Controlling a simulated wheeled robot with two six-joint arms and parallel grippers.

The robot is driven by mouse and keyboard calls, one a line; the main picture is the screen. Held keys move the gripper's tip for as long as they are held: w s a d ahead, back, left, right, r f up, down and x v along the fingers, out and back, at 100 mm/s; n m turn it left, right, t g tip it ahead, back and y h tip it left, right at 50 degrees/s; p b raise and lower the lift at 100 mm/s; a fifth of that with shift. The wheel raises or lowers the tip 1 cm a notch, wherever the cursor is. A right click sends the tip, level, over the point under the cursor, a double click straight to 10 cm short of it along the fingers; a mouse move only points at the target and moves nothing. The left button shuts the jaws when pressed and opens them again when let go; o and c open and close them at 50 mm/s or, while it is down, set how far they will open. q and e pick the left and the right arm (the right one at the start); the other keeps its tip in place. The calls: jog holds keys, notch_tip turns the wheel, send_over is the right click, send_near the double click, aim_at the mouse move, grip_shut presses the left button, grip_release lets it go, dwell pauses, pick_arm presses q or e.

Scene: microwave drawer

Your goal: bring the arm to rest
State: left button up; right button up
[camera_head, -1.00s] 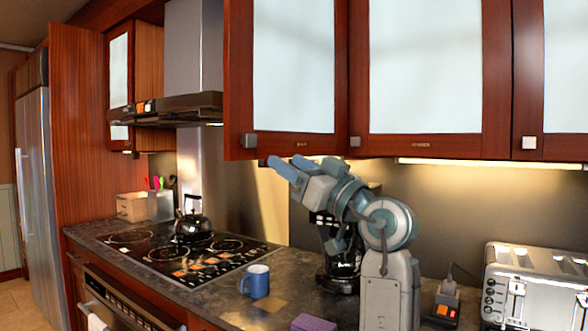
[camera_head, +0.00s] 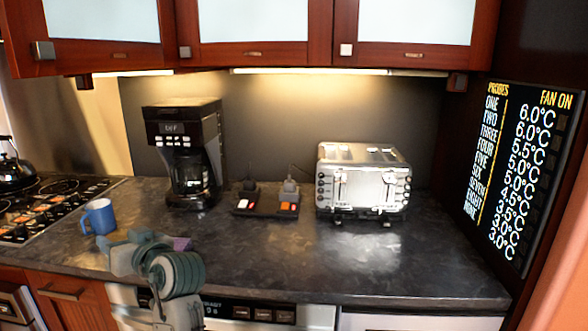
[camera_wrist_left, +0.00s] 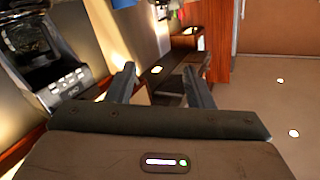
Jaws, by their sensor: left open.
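My left arm shows at the lower left of the head view, in front of the counter. Its left gripper (camera_head: 104,244) points left, below the blue mug (camera_head: 99,216) in the picture. In the left wrist view the two fingers of this gripper (camera_wrist_left: 160,86) stand well apart with nothing between them. The gripper is open and empty. My right gripper is not in view.
A black coffee maker (camera_head: 185,150), a power strip (camera_head: 266,205) and a silver toaster (camera_head: 363,182) stand on the dark counter (camera_head: 300,262). Wall cabinets hang above. A cooktop (camera_head: 45,205) lies left; a display panel (camera_head: 525,170) is right. The counter's front right is clear.

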pick_arm(q)
jog(key=s+f+m+g+h, duration=0.1)
jog(key=s+f+m+h, duration=0.4)
jog(key=f, duration=0.7)
jog(key=s+f+h, duration=0.2)
jog(key=s+f, duration=0.5)
jog(key=f, duration=0.5)
jog(key=s+d+f+m+g+h, duration=0.2)
jog(key=s+d+f+h, duration=0.3)
jog(key=s, duration=0.6)
jog(key=s+d+f+m+g+h, duration=0.2)
jog(key=s+d+f+g, duration=0.1)
jog(key=s+f, duration=0.65)
notch_tip(320, 180, down, 23)
jog(key=a+g+p, duration=0.1)
jog(key=a, duration=0.2)
jog(key=s+f, duration=0.6)
jog(key=f, duration=0.3)
jog(key=s+a+f+g+p, duration=0.1)
jog(key=s+f, duration=0.5)
jog(key=f, duration=0.2)
jog(key=shift+s+f, duration=0.3)
jog(key=shift+f, duration=0.05)
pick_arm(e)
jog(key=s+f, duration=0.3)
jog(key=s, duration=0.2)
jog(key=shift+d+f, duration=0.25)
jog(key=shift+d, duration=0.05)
